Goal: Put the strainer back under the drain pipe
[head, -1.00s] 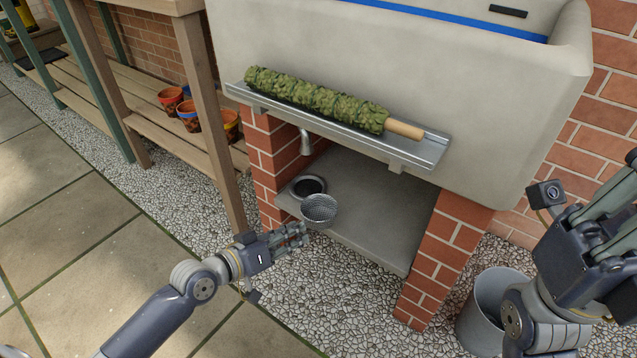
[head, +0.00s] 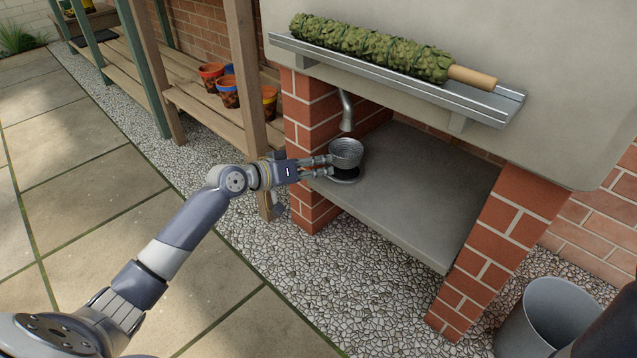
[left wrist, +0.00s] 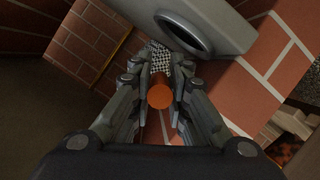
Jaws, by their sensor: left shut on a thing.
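The metal mesh strainer (head: 346,150) is at the tips of my left gripper (head: 320,167). The gripper is shut on its handle, whose round orange-brown end (left wrist: 160,93) shows between the fingers in the left wrist view. The strainer is roughly upright, just below the grey drain pipe (head: 346,112), with a small gap to its mouth. Below the strainer is a dark round ring or opening (head: 345,174) on the shelf, partly hidden. My right gripper is out of view.
The grey shelf (head: 415,185) lies between two brick piers (head: 495,245) under the sink. A metal ledge with a moss pole (head: 370,45) runs above. A metal bucket (head: 550,320) stands at the lower right. Clay pots (head: 228,92) sit on the wooden bench.

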